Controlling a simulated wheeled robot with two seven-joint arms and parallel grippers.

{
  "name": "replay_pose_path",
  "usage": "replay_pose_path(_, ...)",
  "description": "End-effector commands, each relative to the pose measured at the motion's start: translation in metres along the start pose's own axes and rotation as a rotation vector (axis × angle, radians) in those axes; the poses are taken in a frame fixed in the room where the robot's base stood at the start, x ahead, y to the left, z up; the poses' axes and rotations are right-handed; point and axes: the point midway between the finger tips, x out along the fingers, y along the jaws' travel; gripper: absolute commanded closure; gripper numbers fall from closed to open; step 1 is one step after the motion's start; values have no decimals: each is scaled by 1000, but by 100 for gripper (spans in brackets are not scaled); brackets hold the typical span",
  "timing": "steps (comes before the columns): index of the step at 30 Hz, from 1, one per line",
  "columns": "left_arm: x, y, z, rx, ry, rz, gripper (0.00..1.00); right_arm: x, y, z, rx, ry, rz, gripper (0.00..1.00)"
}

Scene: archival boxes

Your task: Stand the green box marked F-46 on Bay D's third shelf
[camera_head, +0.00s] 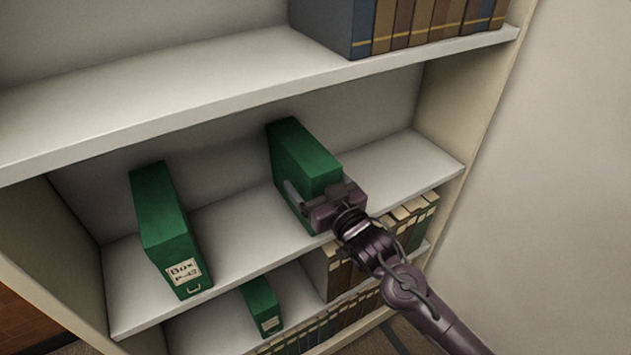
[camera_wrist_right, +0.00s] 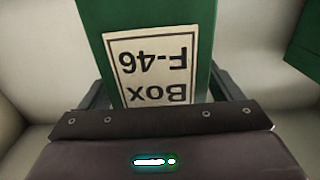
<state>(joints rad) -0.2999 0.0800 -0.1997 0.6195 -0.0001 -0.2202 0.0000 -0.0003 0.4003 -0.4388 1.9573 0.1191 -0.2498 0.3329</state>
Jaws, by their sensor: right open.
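The green box marked F-46 (camera_head: 308,160) stands upright on the middle visible shelf (camera_head: 240,238) in the head view. In the right wrist view its label, "Box F-46" (camera_wrist_right: 152,65), reads upside down. My right gripper (camera_head: 322,198) is at the box's front end, with its arm coming from the lower right. In the wrist view the open fingers (camera_wrist_right: 160,95) lie on either side of the box. Whether they touch it I cannot tell. The gripper hides the lower front of the box in the head view. My left gripper is not in view.
Another labelled green box (camera_head: 163,225) stands to the left on the same shelf, with bare shelf between. A green box (camera_head: 261,305) and several brown and cream volumes are on the shelf below. The upper shelf (camera_head: 200,95) overhangs. A side panel (camera_head: 475,130) bounds the right.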

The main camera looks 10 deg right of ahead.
Motion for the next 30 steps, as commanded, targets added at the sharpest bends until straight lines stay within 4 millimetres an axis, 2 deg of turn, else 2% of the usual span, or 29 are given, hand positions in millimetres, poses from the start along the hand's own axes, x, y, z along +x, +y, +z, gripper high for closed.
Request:
replay_pose_path(3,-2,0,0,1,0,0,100,0,0,-4,-1,1,0,15)
replay_pose_path(7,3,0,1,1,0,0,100,-15,0,0,0,-2,-1,15)
replay_pose_path(15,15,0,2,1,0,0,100,-71,0,2,-1,-4,-1,15)
replay_pose_path(21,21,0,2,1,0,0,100,-102,0,0,0,-2,0,15)
replay_pose_path(30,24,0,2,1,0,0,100,-120,0,-2,0,0,-1,15)
